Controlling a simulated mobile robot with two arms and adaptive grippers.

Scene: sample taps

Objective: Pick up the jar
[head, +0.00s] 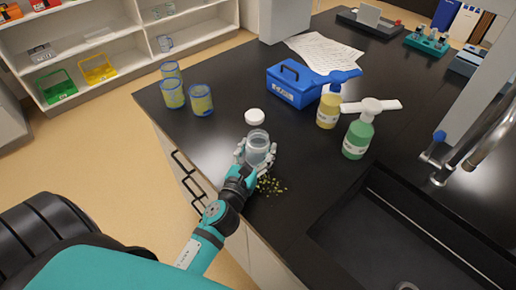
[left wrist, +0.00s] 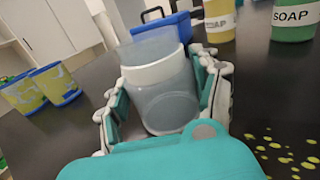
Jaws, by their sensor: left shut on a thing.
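The jar (head: 257,148) is a clear, upright container near the front edge of the black counter. My left gripper (head: 256,155) has its fingers on either side of the jar and is shut on it. In the left wrist view, the jar (left wrist: 168,108) fills the space between the fingers of my left gripper (left wrist: 163,112), with a white band across its upper part. A round white lid (head: 254,117) lies just behind the jar in the head view. Whether the jar touches the counter is hard to tell. My right gripper is not in view.
Yellow-green crumbs (head: 271,185) lie right of the gripper. Three patterned cups (head: 173,93) stand at the back left. A blue box (head: 294,84), yellow soap bottle (head: 328,110) and green soap bottle (head: 358,138) stand behind to the right. A sink (head: 400,235) is at front right.

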